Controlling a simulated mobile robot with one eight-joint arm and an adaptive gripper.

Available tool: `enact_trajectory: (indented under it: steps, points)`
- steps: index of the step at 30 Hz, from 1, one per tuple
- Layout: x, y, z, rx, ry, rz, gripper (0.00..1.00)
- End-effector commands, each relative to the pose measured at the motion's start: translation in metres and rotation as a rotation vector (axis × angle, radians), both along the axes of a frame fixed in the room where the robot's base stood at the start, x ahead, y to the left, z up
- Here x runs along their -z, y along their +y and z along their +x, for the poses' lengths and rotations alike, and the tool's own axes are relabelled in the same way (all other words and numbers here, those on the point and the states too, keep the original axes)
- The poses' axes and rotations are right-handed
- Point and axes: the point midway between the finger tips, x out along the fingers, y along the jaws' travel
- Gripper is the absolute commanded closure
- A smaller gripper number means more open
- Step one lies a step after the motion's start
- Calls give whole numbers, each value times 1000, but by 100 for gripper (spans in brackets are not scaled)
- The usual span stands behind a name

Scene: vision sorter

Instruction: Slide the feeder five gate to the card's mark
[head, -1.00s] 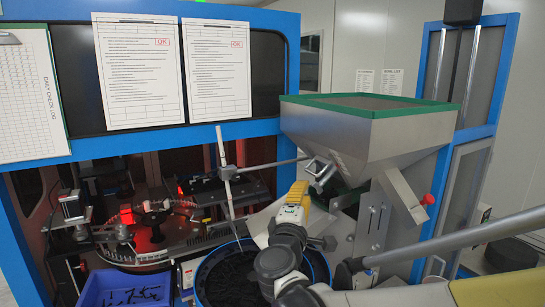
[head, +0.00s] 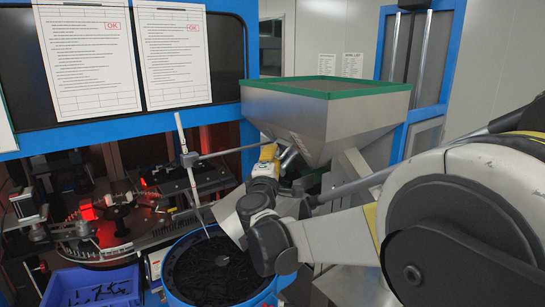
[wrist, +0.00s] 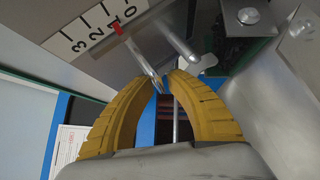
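The steel feeder hopper (head: 300,125) has a green rim; its small gate hardware (head: 289,155) is at the lower front. In the wrist view a white scale (wrist: 97,32), numbered 3 to 0, is fixed to the hopper. A red pointer (wrist: 117,27) stands by the 1. A thin metal rod (wrist: 142,58), apparently the gate's handle, runs down from near the pointer to my fingertips. My gripper (wrist: 165,80) has its yellow fingers nearly together around the rod's end; in the head view my gripper (head: 268,153) is at the hopper's lower front. Two OK-stamped sheets (head: 88,60) (head: 173,55) hang left; their text is unreadable.
A blue-rimmed bowl (head: 180,285) of black parts lies below my gripper. A thin slanted rod (head: 190,180) with a crossbar (head: 235,150) stands close to its left. A blue bin (head: 65,285) and a red-lit turntable (head: 110,225) are at the left.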

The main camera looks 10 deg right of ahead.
Motion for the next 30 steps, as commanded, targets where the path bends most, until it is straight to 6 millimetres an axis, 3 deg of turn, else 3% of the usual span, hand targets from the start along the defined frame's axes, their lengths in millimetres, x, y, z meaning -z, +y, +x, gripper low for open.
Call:
enact_trajectory:
  steps: [1,2,11,17,24,25,26,30]
  points:
    - [0,0,0,0,0,0,92]
    - [0,0,0,0,0,0,100]
    - [-1,1,0,0,0,0,100]
    - [-18,11,-5,-1,-1,0,100]
    - [-16,11,-5,1,0,0,100]
    - [-16,11,-5,1,0,0,88]
    - [-16,11,-5,1,0,0,82]
    - [-16,11,-5,1,0,0,82]
